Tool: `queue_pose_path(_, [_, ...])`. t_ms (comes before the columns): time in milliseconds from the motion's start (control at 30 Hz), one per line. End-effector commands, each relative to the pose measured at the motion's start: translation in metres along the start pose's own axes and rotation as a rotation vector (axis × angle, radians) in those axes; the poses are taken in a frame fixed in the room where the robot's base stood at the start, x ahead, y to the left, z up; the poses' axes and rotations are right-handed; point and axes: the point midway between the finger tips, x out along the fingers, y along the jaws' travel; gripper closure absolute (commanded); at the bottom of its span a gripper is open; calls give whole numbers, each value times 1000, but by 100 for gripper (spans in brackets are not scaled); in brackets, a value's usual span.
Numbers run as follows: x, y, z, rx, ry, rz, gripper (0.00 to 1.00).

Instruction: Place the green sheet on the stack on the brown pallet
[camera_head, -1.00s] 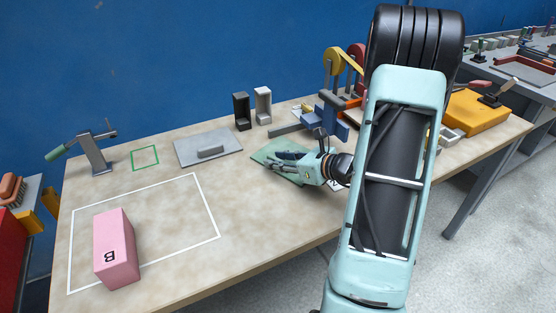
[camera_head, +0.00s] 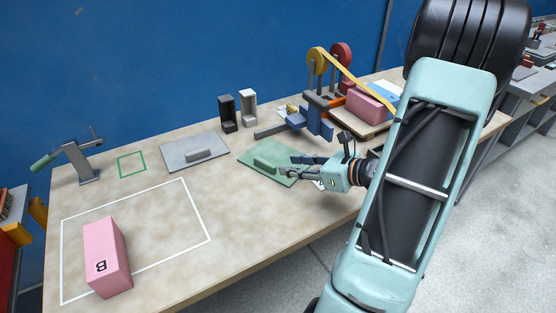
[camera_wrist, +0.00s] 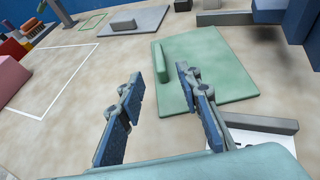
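The green sheet (camera_head: 277,150) lies flat on the table, with a raised green bar on it. It also shows in the wrist view (camera_wrist: 215,65), ahead of the fingers. My gripper (camera_head: 285,171) is at the sheet's near right edge. The brown pallet (camera_head: 352,128) is at the back right, partly hidden by my arm. A pink block (camera_head: 368,104) and a blue and white piece (camera_head: 386,92) show on or at it; the stack's layers are unclear.
A grey sheet (camera_head: 182,150) with a bar lies left of the green one. A blue clamp-like device (camera_head: 318,120) stands between the green sheet and pallet. A pink block marked B (camera_head: 107,258) stands at the white outline. Dark and pale brackets (camera_head: 228,113) stand behind.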

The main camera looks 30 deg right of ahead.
Motion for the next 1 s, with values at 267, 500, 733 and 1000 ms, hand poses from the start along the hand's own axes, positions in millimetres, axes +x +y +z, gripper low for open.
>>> queue_pose_path(267, [41,1,-1,-3,-1,4,68])
queue_pose_path(500, [61,0,0,-2,0,2,68])
queue_pose_path(733, [95,2,-1,-2,-1,3,68])
queue_pose_path(1000, [110,1,0,-2,-1,1,68])
